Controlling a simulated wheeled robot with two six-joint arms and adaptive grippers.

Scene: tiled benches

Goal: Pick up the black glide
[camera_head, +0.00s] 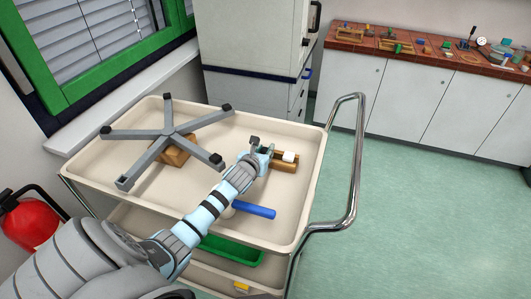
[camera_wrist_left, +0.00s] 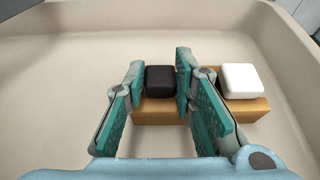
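The black glide (camera_wrist_left: 160,80) is a small dark block with rounded edges on the left part of a wooden block (camera_wrist_left: 170,112) in the left wrist view. My left gripper (camera_wrist_left: 163,75) is open, with one finger on each side of the black glide; I cannot tell whether they touch it. A white glide (camera_wrist_left: 240,80) sits to the right on the same wood, outside the fingers. In the head view, my left gripper (camera_head: 262,152) is over the left end of the wooden block (camera_head: 285,167), beside the white glide (camera_head: 289,156). The black glide is not clearly visible there.
A beige trolley top (camera_head: 150,205) carries a grey five-armed base (camera_head: 168,131) with dark ends, propped on wood, and a blue-handled tool (camera_head: 255,210) near the front. A metal handle (camera_head: 357,150) rises at the right. A tiled bench (camera_head: 450,62) stands behind.

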